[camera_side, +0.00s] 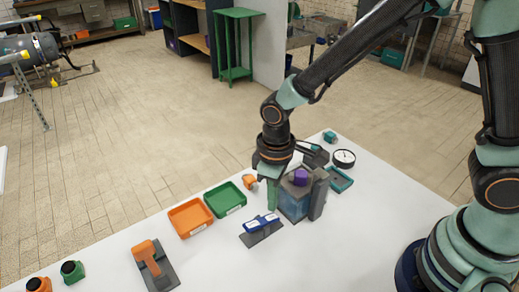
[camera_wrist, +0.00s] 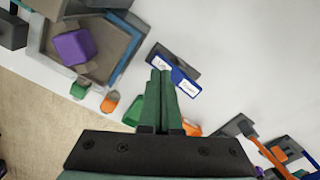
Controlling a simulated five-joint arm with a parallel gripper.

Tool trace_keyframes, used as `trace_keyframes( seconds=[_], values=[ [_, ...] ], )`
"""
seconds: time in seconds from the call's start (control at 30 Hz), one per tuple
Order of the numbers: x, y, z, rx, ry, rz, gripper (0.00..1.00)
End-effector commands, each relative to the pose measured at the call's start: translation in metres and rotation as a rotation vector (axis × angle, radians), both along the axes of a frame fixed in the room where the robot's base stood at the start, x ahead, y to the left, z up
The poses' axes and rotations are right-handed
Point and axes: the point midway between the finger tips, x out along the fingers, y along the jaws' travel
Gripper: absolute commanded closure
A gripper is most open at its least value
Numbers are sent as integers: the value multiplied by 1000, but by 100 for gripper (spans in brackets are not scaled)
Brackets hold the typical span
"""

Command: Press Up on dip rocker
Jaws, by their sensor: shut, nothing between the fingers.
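The dip rocker (camera_side: 262,223) is a blue bar with two white labels on a dark grey base, lying on the white table. It also shows in the wrist view (camera_wrist: 183,76), just beyond my fingertips. Its labels are too small to read surely. My gripper (camera_side: 272,207) has green fingers pointing down, shut and empty, just above or beside the rocker's far end. In the wrist view, the closed fingertips (camera_wrist: 160,73) overlap the rocker's left label area. I cannot tell whether they touch it.
A clear blue tank (camera_side: 293,205) with a purple block (camera_side: 300,177) stands close right of my gripper. An orange tray (camera_side: 190,217) and a green tray (camera_side: 225,198) lie to the left. An orange lever (camera_side: 146,257) sits nearer. The table's front middle is clear.

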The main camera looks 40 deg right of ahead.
Motion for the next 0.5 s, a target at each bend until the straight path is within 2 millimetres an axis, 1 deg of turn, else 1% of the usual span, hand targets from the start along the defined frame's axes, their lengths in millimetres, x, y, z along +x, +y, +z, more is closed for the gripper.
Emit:
trace_keyframes(
  seconds=[0.03,0.5],
  values=[
    [1,0,5,1,-3,0,100],
    [1,0,43,1,-2,0,100]
  ],
)
